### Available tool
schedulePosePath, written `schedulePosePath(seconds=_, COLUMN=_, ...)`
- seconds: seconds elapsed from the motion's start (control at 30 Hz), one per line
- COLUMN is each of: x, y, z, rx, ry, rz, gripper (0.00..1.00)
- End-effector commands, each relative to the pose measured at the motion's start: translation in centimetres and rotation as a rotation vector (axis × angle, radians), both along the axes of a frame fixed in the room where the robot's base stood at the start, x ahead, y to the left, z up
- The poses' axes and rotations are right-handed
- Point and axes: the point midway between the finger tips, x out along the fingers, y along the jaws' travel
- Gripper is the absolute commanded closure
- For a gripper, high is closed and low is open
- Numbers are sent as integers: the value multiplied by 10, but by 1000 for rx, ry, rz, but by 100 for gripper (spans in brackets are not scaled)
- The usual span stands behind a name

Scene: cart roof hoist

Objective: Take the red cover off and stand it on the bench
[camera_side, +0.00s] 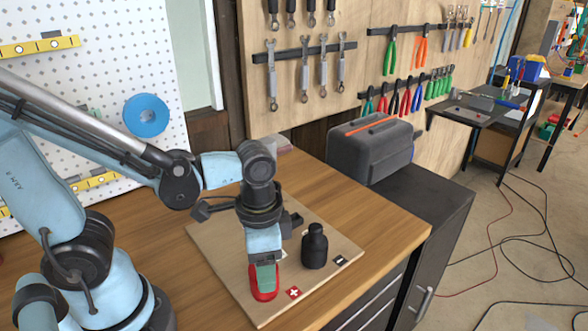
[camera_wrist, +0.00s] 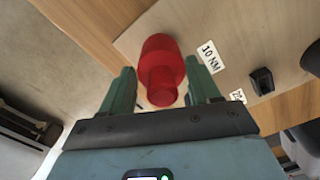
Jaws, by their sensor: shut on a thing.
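The red cover (camera_wrist: 160,60) is a stepped round piece, wide at one end and narrower at the other. In the wrist view it sits between the two green fingers of my gripper (camera_wrist: 163,90), which is shut on it. In the side view my gripper (camera_side: 263,277) points down at the front of the wooden board, and the red cover (camera_side: 262,296) shows around its fingertips. The cover is low at the board; I cannot tell whether it touches it. What lies under the cover is hidden.
A black bottle-shaped piece (camera_side: 315,250) stands on the board (camera_side: 222,246), right of my gripper. Labels lie on the board, one red with a white cross (camera_side: 293,292). A grey toolbox (camera_side: 370,148) stands behind, right. The wooden bench (camera_side: 385,225) is clear right of the board.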

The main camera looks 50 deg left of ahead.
Motion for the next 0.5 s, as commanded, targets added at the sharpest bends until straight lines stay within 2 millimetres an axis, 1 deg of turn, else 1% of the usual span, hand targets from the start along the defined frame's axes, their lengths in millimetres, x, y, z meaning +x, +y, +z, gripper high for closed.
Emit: schedulePosePath(seconds=0.5, x=0, y=0, z=19, rx=0, ry=0, rz=0, gripper=87)
